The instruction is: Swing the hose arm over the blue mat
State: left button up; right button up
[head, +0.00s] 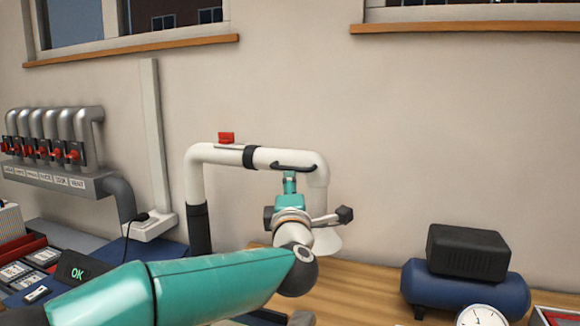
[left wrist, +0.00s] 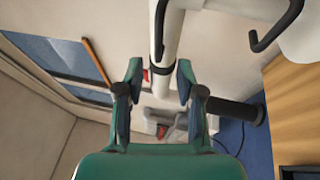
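The white hose arm (head: 228,153) rises from a black post at the back of the bench, bends over to the right and ends in a white hood (head: 326,242) above the wooden top. A black handle (head: 293,167) is on its horizontal part; it also shows in the left wrist view (left wrist: 160,30). My left gripper (head: 290,178) is just below this handle, pointing up. In the left wrist view its fingers (left wrist: 160,82) are apart, with the white pipe showing between and beyond them. Contact with the handle cannot be told. A blue mat (head: 150,252) lies on the left, partly hidden by my arm. My right gripper is out of view.
A blue tank (head: 465,292) with a black box (head: 467,250) stands at the right, near a round gauge (head: 480,316). Grey pipes with red valves (head: 45,150) are on the left wall. A red lever (head: 226,138) sits on the hose arm.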

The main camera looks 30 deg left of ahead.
aim_at(290, 170)
pick_arm(q)
jog(key=p+x, duration=0.2)
jog(key=x, duration=0.7)
jog(key=shift+w+a+r, duration=0.1)
grip_shut()
